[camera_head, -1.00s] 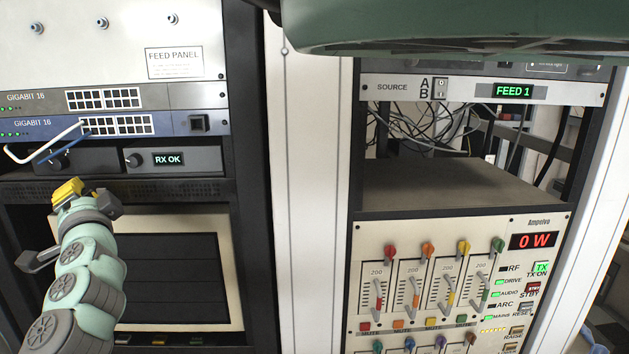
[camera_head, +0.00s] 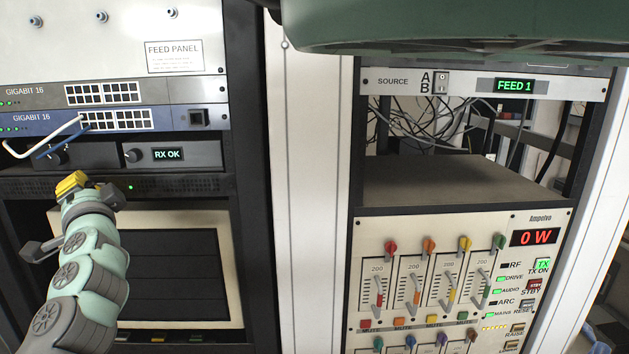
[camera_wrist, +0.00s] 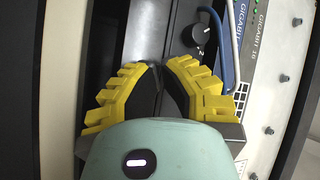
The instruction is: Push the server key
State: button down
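A dark, vented rack unit (camera_head: 175,186), perhaps the server, lies below the RX OK unit in the left rack. A small green light (camera_head: 131,187) shows on its face. I cannot pick out a key on it; my gripper covers part of its left side. My gripper (camera_head: 72,183) has yellow ribbed fingers and is in front of that left side. I cannot tell whether the fingertips touch the unit.
The RX OK unit (camera_head: 170,155) with knobs sits just above. White and blue cables (camera_head: 62,137) loop from the blue switch (camera_head: 175,120) close above my gripper. A beige-framed panel (camera_head: 228,270) is below. A white post (camera_head: 308,200) separates the right rack, with its sliders.

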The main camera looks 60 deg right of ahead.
jog(key=shift+s, duration=0.15)
jog(key=shift+s+a, duration=0.2)
jog(key=shift+a, duration=0.2)
jog(key=shift+a, duration=0.1)
jog(key=s+a, duration=0.2)
jog(key=s+a+p, duration=0.1)
jog(key=a, duration=0.1)
jog(key=shift+s+a, duration=0.25)
jog(key=shift+s, duration=0.1)
